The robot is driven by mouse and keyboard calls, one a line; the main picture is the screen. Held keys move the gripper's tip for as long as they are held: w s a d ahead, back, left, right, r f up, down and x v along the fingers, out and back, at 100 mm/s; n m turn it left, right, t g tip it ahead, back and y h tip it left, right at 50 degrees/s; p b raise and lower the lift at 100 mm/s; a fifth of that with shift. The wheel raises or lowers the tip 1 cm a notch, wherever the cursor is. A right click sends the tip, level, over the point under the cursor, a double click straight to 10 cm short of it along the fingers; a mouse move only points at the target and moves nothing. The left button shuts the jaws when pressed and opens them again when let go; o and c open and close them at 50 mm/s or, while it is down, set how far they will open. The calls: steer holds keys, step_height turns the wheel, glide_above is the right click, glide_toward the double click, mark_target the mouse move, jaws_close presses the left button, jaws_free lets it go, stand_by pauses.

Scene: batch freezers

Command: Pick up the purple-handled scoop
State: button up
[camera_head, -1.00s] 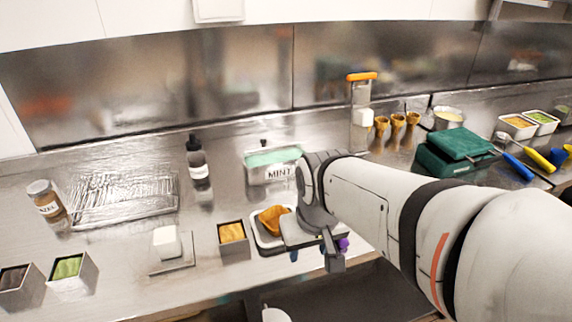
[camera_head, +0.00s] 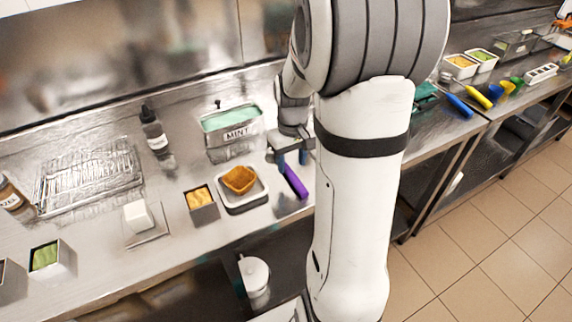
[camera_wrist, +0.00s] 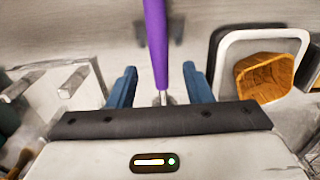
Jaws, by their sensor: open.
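The purple-handled scoop (camera_head: 295,182) lies on the steel counter, right of the white tray. Its purple handle points toward the counter's front edge; its far end is hidden by my gripper in the head view. My gripper (camera_head: 292,158) is over the scoop with its blue fingers apart. In the wrist view the purple handle (camera_wrist: 156,40) runs between the two open fingers of my gripper (camera_wrist: 160,85), with a gap on each side. A short metal neck shows at the handle's lower end; the scoop's head is hidden there by the gripper body.
An orange-brown bowl (camera_head: 239,179) sits in the white tray (camera_head: 245,207) close to the scoop. The MINT tub (camera_head: 233,142) stands behind it, and a square container (camera_head: 201,206) stands to the left. My arm covers the counter to the right.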

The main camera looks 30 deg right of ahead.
mark_target(292, 173)
step_height(292, 173, down, 4)
steer(key=shift+f, duration=0.1)
steer(key=shift+c, duration=0.4)
jaws_close()
